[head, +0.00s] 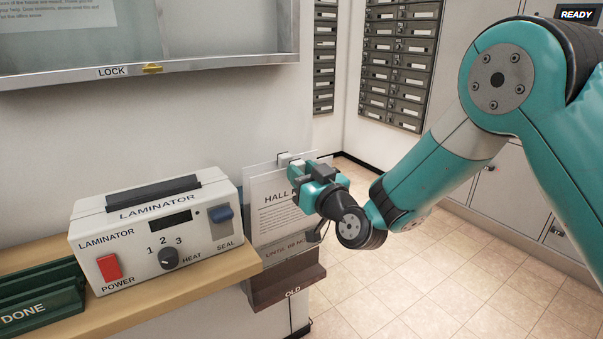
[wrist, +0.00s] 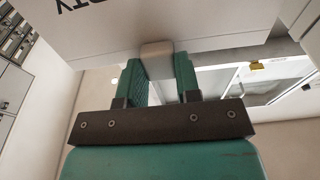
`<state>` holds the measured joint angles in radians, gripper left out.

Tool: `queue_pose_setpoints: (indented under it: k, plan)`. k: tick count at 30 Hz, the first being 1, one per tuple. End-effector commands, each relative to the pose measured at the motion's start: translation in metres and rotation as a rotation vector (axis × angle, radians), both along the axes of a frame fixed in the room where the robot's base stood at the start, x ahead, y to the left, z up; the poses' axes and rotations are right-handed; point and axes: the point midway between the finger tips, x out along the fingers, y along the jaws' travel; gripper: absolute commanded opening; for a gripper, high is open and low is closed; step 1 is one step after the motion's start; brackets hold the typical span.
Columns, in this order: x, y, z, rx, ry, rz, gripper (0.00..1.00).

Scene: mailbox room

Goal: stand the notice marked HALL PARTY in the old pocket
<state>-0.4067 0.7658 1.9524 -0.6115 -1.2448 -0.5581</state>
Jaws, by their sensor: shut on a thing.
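The HALL PARTY notice (head: 280,205) is a white printed sheet, upright, above and partly inside or in front of the brown pocket (head: 285,290) marked OLD on the wall beside the shelf end. My gripper (head: 305,170) is at the notice's top edge, shut on its light tab (wrist: 157,60). In the wrist view the green fingers (wrist: 160,75) close around this tab, and part of the notice's lettering shows upside down. Another sheet with the words UNTIL and partly hidden text (head: 288,248) shows below the notice. I cannot tell whether the notice's lower edge is inside the pocket.
A white laminator (head: 130,235) with a red power switch and blue seal lever stands on the wooden shelf (head: 190,295). A green DONE rack (head: 40,305) is at far left. A glass case (head: 200,45) hangs above. The tiled floor at right is clear.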

Motion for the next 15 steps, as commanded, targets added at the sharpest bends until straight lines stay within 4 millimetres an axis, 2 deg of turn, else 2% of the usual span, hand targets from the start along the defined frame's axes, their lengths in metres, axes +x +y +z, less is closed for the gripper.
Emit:
queue_pose_setpoints:
  k: [12,13,15]
  plan:
    - [0.0001,0.0000,0.0002,0.000,0.000,0.000,0.00]
    - [0.0001,0.0000,0.0002,0.000,0.000,0.000,0.33]
    - [0.0001,0.0000,0.0002,0.000,0.000,0.000,0.49]
